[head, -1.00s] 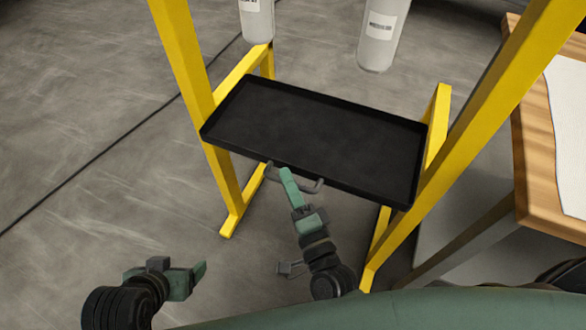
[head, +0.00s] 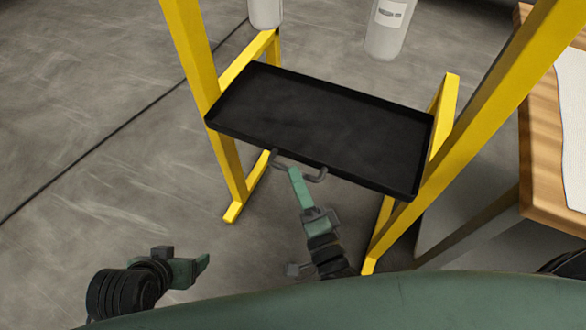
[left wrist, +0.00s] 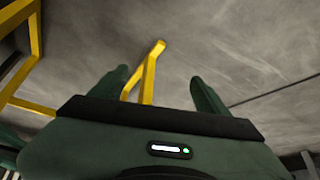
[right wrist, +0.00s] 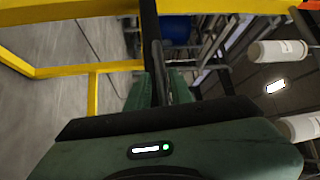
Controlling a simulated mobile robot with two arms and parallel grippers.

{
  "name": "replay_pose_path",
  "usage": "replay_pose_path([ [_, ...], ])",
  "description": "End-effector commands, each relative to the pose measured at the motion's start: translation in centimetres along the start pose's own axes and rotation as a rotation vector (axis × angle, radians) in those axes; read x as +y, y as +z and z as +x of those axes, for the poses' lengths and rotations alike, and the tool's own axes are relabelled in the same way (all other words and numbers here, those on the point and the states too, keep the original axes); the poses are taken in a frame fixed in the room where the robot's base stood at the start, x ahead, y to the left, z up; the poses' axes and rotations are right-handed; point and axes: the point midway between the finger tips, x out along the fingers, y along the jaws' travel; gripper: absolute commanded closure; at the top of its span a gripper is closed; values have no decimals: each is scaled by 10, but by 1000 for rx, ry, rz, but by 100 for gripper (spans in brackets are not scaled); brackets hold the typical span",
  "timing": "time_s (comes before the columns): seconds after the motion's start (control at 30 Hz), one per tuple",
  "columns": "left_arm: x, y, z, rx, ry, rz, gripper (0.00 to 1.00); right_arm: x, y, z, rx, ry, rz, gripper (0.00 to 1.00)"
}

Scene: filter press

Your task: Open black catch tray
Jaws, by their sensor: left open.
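The black catch tray (head: 325,130) sits level between the yellow legs of the press stand, and its inside looks empty. A grey bar handle (head: 316,178) sticks out from its front edge. My right gripper (head: 297,177) is at the left part of this handle. In the right wrist view the fingers (right wrist: 158,92) are close together with the handle bar (right wrist: 158,62) between them, so the gripper looks shut on it. My left gripper (head: 203,268) is open and empty, low at the left, well away from the tray. Its spread fingers show in the left wrist view (left wrist: 160,90).
Yellow posts (head: 195,70) stand on both sides of the tray, with feet on the floor. White cylinders (head: 388,30) hang beyond it. A wooden table (head: 540,150) with a white sheet is at the right.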

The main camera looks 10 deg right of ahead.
Motion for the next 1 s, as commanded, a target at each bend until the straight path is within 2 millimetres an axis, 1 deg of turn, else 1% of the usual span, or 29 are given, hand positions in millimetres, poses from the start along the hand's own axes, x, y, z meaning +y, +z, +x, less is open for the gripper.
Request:
replay_pose_path([
  [0.03, -1, 6, -2, -23, -1, -1, 24, 0, 1, -11, -4, 4, -1, 78],
  [0.1, -1, 11, -3, -45, -2, -2, 24, 0, 1, -23, -4, 3, -1, 78],
  [0.2, -2, 16, -4, -69, -4, -2, 24, 0, 0, -37, -2, 3, -2, 78],
  [0.33, -2, 20, -5, -87, -5, -3, 24, 0, 0, -47, -1, 1, 0, 78],
  [0.47, -2, 21, -5, -91, -5, -3, 24, 0, 0, -49, 0, -1, 1, 78],
  [1.0, -2, 21, -5, -90, -4, -3, 24, 0, 2, -47, -15, 7, -16, 78],
])
